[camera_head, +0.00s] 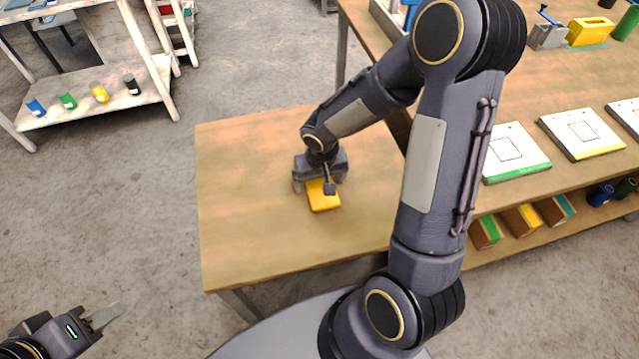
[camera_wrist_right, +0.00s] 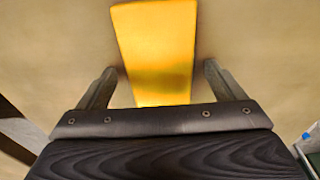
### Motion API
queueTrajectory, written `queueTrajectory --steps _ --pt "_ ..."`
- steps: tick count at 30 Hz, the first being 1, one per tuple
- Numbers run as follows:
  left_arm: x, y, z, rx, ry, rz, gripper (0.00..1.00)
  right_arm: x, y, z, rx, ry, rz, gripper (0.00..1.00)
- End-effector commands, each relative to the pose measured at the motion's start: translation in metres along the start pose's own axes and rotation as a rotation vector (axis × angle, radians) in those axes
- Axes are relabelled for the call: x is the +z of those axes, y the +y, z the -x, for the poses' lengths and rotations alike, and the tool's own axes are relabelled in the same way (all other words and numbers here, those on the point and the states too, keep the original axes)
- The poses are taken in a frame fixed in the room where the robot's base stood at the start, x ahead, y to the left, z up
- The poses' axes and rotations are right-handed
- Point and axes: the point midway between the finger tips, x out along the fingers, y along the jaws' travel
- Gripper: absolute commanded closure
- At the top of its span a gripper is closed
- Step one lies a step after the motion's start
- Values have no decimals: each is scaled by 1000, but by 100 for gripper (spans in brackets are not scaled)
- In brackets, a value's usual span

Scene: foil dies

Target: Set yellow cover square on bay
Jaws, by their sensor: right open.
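The yellow cover (camera_head: 323,199) is a flat block lying on the small wooden table (camera_head: 240,215). In the right wrist view the yellow cover (camera_wrist_right: 158,45) lies between my right gripper's fingers, with a gap on each side. My right gripper (camera_head: 321,184) is open above the table at the cover's far end and hides part of it. White plates with square outlines lie on the long bench; the yellow-edged one (camera_head: 580,134), probably the yellow bay, is in the middle. My left gripper (camera_head: 106,317) is over the floor at lower left; its finger gap is unclear.
A green-edged plate (camera_head: 517,152) lies left of the yellow-edged one. A yellow block (camera_head: 590,31) and a grey vise-like tool (camera_head: 547,37) stand at the bench's back. Boxes sit on the shelf below. My right arm crosses between table and bench. The small table is otherwise clear.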

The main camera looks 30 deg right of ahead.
Motion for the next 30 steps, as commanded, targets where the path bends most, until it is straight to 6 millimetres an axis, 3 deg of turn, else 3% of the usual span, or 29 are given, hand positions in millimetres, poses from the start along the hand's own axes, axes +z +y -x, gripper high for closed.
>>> queueTrajectory --steps 5,17,25,30 --pt "0 0 0 0 0 0 64 0 0 0 0 1 -1 12" --pt "0 0 0 0 0 0 64 0 0 1 0 1 -1 64" --pt "0 0 0 0 0 0 64 -1 0 3 0 1 -2 65" --pt "-1 1 2 0 0 0 64 -3 0 17 0 5 -2 65"
